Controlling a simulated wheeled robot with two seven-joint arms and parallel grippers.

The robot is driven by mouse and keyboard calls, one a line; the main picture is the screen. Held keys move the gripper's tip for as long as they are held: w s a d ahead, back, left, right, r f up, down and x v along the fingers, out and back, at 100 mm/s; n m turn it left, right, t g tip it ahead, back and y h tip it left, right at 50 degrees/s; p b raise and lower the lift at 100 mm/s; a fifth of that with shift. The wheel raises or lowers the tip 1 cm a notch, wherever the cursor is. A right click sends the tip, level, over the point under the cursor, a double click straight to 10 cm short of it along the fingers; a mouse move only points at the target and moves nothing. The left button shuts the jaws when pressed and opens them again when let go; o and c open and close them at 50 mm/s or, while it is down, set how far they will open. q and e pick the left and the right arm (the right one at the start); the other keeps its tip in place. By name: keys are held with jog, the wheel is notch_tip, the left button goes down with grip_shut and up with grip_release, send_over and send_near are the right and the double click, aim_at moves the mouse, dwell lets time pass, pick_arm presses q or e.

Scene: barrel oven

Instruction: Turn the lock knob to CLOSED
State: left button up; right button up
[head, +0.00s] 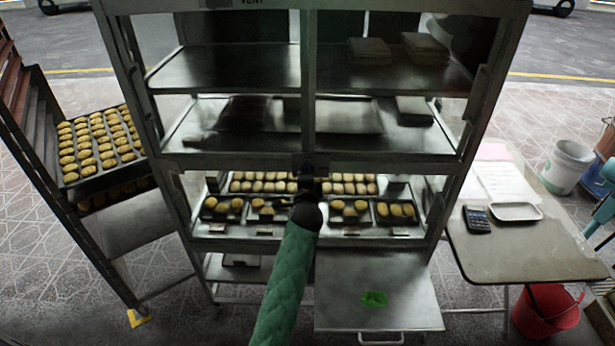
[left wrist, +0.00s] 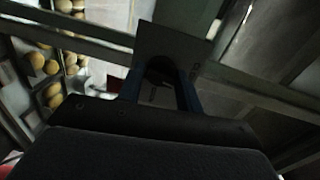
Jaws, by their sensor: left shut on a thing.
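My left gripper (head: 308,178) is at the centre post of the metal cabinet (head: 375,146), in the middle of the head view. My green-sleeved arm comes up from below and hides much of that spot. In the left wrist view my left gripper (left wrist: 160,88) has its two blue fingers on either side of a dark round lock knob (left wrist: 160,70) and is shut on it. The knob sits at a grey plate (left wrist: 172,42). Its markings and its setting cannot be read. My right gripper is not in view.
Trays of pastries (head: 345,209) sit on the cabinet's middle shelf, close around my left gripper. A loaded rack (head: 88,170) stands left. A table (head: 500,245) with a calculator (head: 477,219) stands right, with a red bucket (head: 545,312) below it.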

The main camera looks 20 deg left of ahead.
pick_arm(q)
jog(key=shift+r+n, duration=0.15)
jog(key=shift+n, duration=0.75)
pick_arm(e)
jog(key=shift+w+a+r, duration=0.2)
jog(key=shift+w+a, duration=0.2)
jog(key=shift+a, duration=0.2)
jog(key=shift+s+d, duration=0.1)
pick_arm(q)
jog(key=o, duration=0.9)
jog(key=shift+a, duration=0.1)
jog(key=shift+o, duration=0.2)
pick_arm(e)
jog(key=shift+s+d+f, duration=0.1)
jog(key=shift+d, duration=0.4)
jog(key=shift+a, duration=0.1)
pick_arm(q)
jog(key=b+v, duration=0.3)
jog(key=v, duration=0.4)
jog(key=shift+s, duration=0.4)
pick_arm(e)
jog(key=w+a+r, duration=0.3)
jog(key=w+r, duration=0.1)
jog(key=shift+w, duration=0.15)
